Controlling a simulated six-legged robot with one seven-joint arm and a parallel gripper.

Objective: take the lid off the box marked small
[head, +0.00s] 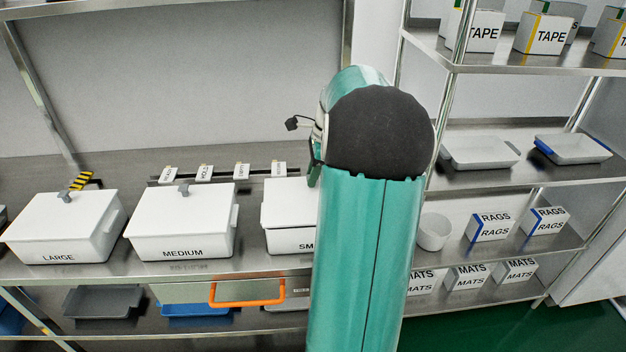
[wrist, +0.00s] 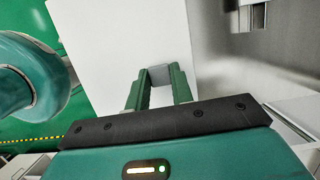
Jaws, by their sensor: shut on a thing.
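The box marked small (head: 288,240) stands at the right end of a row of three white boxes. My arm hides its right part, so only "SM" of its label shows. Its white lid (head: 284,202) shows over it, with a thin dark line between lid and box; I cannot tell whether the lid is raised. In the wrist view the lid (wrist: 115,35) is a broad white plate. My gripper (wrist: 160,86) is shut on the grey handle (wrist: 160,76) of this lid, one green finger on each side. In the head view my arm hides the gripper and handle.
Lidded boxes marked large (head: 62,228) and medium (head: 180,222) stand to the left. A rail with white tags (head: 205,172) runs behind. An orange handle (head: 247,291) shows below the counter edge. A shelf rack with trays (head: 480,152) and a white cup (head: 434,232) is at the right.

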